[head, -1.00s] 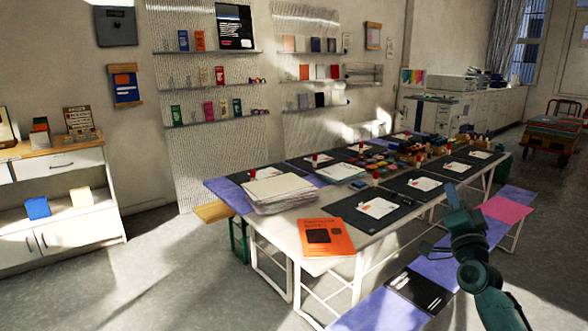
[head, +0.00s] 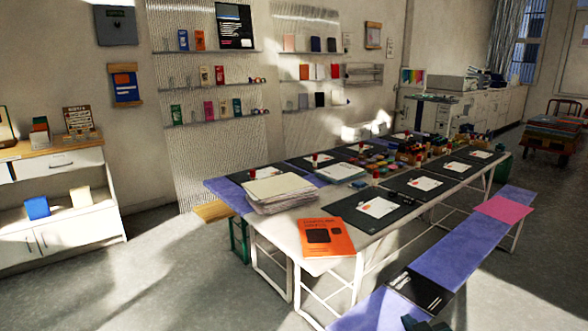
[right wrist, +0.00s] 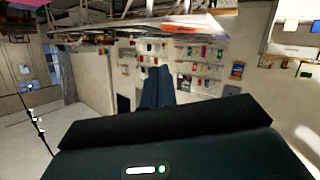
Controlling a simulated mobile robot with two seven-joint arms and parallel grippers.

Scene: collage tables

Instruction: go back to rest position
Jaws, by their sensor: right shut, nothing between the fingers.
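My right gripper (right wrist: 157,72) shows in the right wrist view with its two dark blue fingers together and nothing between them. In the head view only a small dark green piece of my right arm shows at the bottom edge, over the near end of the bench. My right gripper is clear of the table and holds nothing. My left gripper is in neither view.
The long white table (head: 285,231) carries black mats, paper stacks (head: 279,190) and an orange booklet (head: 325,237). A purple bench (head: 447,257) on its right holds a pink sheet (head: 503,209) and a black folder (head: 421,290). The floor at the left is open.

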